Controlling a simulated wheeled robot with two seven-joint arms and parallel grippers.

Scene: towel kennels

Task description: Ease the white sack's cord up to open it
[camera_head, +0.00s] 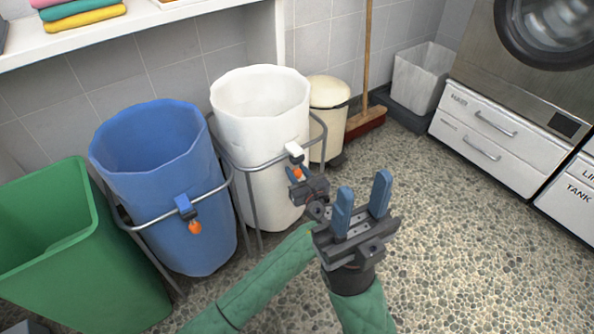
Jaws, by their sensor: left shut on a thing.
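The white sack (262,135) hangs upright in a grey metal frame, and its round mouth stands wide. A white cord lock (294,151) sits at its front right rim, with an orange cord end (297,173) just below it. My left gripper (296,175) is at this cord end and shut on it; its fingers are small in view and partly hide the cord. My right gripper (362,206) is in front and to the right, open and empty, its two blue fingers pointing up, apart from the sack.
A blue sack (165,150) with a blue lock and orange cord end hangs to the left, beside a green bin (50,240). A cream pedal bin (328,95) and a broom (366,115) stand behind. Cabinets (500,130) are at right. The pebbled floor at right is clear.

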